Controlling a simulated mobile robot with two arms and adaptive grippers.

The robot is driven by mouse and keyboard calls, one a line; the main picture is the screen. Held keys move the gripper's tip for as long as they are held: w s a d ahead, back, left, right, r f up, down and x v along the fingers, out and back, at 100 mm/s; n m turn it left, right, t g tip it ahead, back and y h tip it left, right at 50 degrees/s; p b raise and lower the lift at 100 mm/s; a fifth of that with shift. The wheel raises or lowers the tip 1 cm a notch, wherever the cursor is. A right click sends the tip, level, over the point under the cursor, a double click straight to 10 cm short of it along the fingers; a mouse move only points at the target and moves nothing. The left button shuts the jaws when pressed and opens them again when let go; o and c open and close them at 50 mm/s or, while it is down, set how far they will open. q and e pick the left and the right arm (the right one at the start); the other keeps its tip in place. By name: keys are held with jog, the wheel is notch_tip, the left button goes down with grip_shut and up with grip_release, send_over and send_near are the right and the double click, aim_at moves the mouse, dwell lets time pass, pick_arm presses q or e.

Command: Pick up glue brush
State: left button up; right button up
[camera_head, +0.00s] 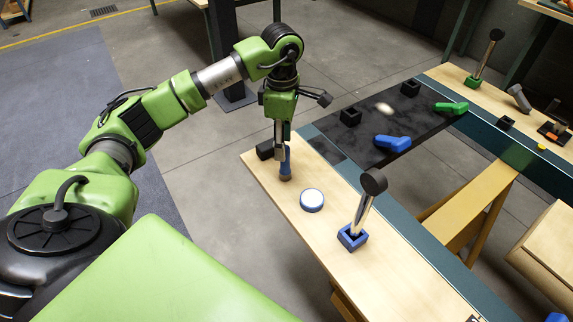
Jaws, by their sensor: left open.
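My right gripper is not in view.
A round white-topped blue container (312,200) and a black-headed mallet in a blue holder (355,222) stand to the right. A dark mat (355,162) with blue and green tools lies behind.

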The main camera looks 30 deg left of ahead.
aim_at(285, 165)
pick_arm(q)
notch_tip(285, 165, down, 3)
jog(key=shift+r, duration=0.15)
jog(key=shift+f, duration=0.35)
jog(key=f+p, duration=0.1)
jog(key=f, duration=0.1)
jog(key=shift+s+d+f+p, duration=0.1)
jog(key=shift+d+f+p, duration=0.2)
jog(key=shift+p, duration=0.1)
notch_tip(285, 165, down, 2)
jog(key=shift+f, duration=0.35)
jog(key=c, duration=1.2)
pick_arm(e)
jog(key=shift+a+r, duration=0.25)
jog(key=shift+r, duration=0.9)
